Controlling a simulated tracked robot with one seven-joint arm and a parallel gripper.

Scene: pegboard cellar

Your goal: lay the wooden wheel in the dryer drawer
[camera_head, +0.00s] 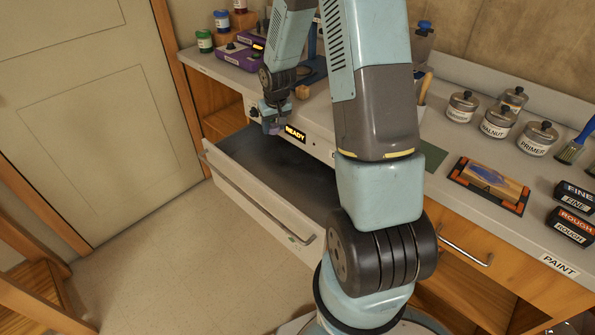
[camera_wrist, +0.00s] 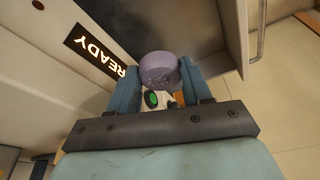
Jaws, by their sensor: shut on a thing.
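My gripper (camera_head: 271,117) is shut on a purple-painted wooden wheel (camera_wrist: 159,70), which sits between the two blue fingertips in the wrist view. The dryer drawer (camera_head: 250,202) is pulled open below the counter. Its dark inside looks empty where it shows, though my arm hides its right part. My gripper holds the wheel at the drawer's back edge, beside the lit READY sign (camera_head: 295,134). The drawer's dark interior also shows beyond the wheel in the wrist view (camera_wrist: 190,25). I cannot tell how high the wheel is above the drawer floor.
The counter carries purple devices (camera_head: 238,55) and paint jars (camera_head: 205,41) at the back left. Several labelled tins (camera_head: 497,122), a framed tray (camera_head: 487,184) and FINE and ROUGH blocks (camera_head: 573,200) stand at right. Open floor lies in front of the door (camera_head: 95,120).

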